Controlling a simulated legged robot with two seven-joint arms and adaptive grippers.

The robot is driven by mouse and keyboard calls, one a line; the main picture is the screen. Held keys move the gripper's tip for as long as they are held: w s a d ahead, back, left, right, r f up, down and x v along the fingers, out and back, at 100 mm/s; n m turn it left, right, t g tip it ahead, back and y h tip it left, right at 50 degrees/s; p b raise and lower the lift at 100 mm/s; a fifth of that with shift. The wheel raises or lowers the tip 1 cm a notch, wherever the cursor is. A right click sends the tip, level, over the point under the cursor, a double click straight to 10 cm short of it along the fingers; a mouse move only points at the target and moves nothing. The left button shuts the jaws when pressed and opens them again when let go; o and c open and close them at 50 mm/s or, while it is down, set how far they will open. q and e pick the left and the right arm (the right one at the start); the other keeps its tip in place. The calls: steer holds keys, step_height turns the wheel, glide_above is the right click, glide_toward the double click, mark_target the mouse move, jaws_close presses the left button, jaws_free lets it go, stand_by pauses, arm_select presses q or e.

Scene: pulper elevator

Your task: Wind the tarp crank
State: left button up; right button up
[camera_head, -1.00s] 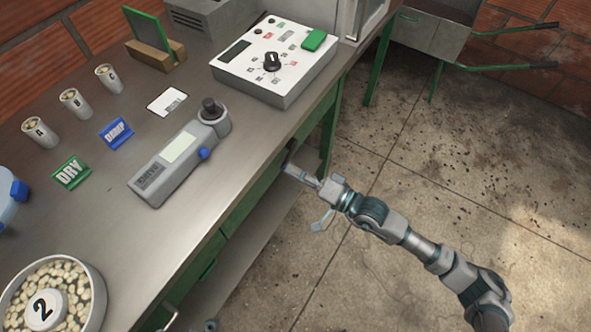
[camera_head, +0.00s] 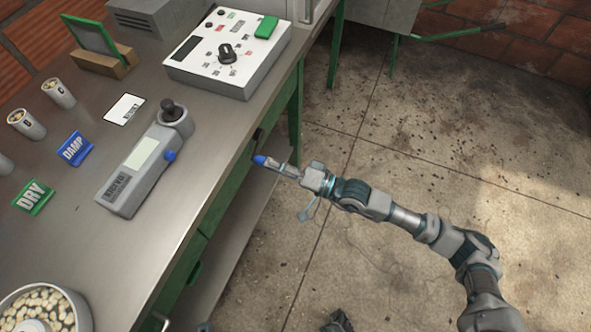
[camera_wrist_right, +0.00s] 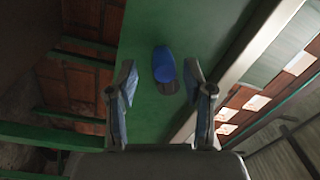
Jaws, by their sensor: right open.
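In the right wrist view a blue rounded knob (camera_wrist_right: 164,65) stands out from a green panel (camera_wrist_right: 190,30), with a dark round part just below it. My right gripper (camera_wrist_right: 164,95) is open, one finger on each side of the knob, with gaps left and right. In the head view my right gripper (camera_head: 275,165) is beside the bench's right edge, and a blue tip (camera_head: 260,160) shows at its end; I cannot tell whether that is the knob or a fingertip. No crank arm can be made out. My left gripper is not in clear view.
The metal bench (camera_head: 125,245) carries a control box (camera_head: 228,55) with a black dial, a grey meter (camera_head: 150,160), DRY (camera_head: 33,197) and DAMP (camera_head: 75,149) signs, cups and a dish of beans (camera_head: 40,310). A cart (camera_head: 400,15) stands behind. The floor at right is open.

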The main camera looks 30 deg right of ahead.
steer(key=v, duration=1)
steer(key=shift+d+f, duration=0.2)
